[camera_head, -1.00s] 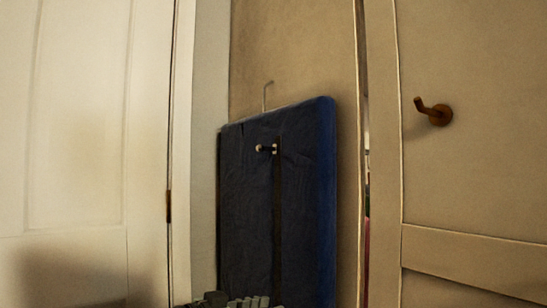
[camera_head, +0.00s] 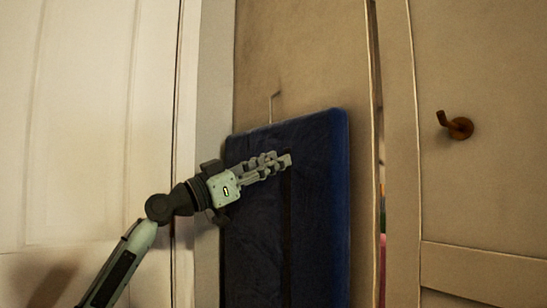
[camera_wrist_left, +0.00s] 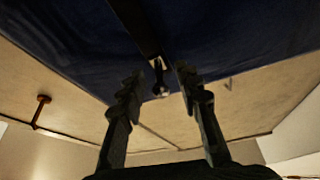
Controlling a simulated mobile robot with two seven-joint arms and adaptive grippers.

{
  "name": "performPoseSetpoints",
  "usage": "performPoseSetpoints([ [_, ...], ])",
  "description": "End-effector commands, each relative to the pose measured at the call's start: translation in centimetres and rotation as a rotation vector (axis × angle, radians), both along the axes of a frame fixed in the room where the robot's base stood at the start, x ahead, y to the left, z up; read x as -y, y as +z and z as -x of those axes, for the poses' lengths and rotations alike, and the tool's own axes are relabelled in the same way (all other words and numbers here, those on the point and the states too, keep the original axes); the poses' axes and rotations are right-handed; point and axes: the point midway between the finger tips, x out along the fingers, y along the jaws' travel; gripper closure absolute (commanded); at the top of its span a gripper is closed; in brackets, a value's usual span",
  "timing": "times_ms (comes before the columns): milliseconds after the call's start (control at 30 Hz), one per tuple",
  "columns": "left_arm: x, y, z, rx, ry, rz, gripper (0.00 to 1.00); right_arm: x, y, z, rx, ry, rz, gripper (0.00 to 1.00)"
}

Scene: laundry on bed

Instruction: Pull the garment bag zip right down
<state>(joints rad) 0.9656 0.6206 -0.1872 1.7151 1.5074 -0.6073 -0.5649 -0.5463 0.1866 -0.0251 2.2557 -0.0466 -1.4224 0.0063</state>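The dark blue garment bag (camera_head: 326,220) hangs against a tan panel, with its thin hanger hook (camera_head: 271,106) above it. A dark zip line (camera_head: 289,235) runs down its front. My left gripper (camera_head: 285,160) reaches in from the left, in front of the upper bag at the top of the zip line, and hides the zip pull in the head view. In the left wrist view the zip pull (camera_wrist_left: 158,72) shows between the two fingertips, with a gap on each side. The fingers are apart and hold nothing that I can see. My right gripper is not in view.
A brown hook (camera_head: 457,126) sticks out from the door panel at the right. A pale panelled door (camera_head: 85,130) fills the left side. A narrow gap between panels lies just right of the bag.

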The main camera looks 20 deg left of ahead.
Motion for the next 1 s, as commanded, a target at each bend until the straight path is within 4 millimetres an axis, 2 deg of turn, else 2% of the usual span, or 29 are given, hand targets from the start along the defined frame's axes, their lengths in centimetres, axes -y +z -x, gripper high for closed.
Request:
performPoseSetpoints([
  [333, 0.38, 0.15, -0.41, -0.001, 0.0, -0.001, 0.67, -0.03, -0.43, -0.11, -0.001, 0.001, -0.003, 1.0],
  [600, 0.37, 0.14, -0.39, -0.001, 0.0, -0.001, 1.0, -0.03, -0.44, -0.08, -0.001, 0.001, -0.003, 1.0],
  [1000, 0.42, 0.12, -0.35, -0.001, -0.001, -0.001, 1.0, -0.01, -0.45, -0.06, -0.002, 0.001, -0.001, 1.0],
])
